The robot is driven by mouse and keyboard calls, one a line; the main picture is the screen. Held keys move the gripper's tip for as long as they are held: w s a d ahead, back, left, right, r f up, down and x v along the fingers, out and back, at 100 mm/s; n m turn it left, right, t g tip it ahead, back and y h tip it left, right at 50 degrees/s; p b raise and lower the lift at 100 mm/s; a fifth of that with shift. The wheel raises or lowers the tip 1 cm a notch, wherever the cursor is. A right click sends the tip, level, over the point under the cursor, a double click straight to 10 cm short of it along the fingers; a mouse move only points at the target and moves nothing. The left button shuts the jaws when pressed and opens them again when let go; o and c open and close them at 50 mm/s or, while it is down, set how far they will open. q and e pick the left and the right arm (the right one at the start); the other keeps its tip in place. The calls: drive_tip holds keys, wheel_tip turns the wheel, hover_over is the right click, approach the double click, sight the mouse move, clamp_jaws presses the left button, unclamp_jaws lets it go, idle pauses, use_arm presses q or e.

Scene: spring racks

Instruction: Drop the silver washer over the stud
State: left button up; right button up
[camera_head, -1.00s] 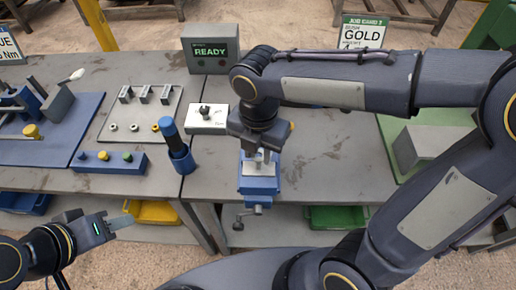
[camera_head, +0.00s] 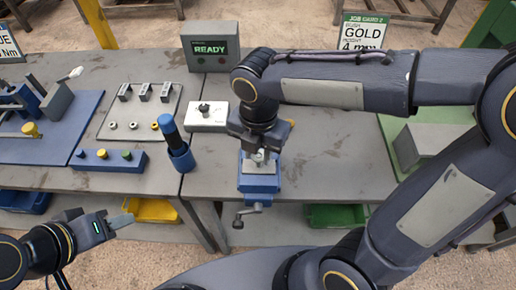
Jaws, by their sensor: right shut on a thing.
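My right gripper (camera_head: 257,158) points down over the blue vise (camera_head: 258,183) at the front edge of the bench. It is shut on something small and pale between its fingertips. I cannot make out whether this is the silver washer. The stud is not clearly seen; the fingers and the arm cover the top of the vise. My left gripper (camera_head: 122,220) hangs in front of the bench at the lower left, away from the vise. Its fingers overlap from this side, so its opening cannot be told.
A grey mat (camera_head: 125,95) holds small rings and metal clips.

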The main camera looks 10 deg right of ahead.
drive_tip(key=shift+f+b, duration=0.3)
drive_tip(key=shift+f, duration=0.25)
drive_tip(key=o, duration=1.3)
drive_tip(key=shift+o, duration=0.2)
drive_tip(key=shift+r, duration=0.15)
wheel_tip(320, 180, up, 7)
drive_tip(key=p, duration=0.6)
drive_tip(key=shift+p, duration=0.35)
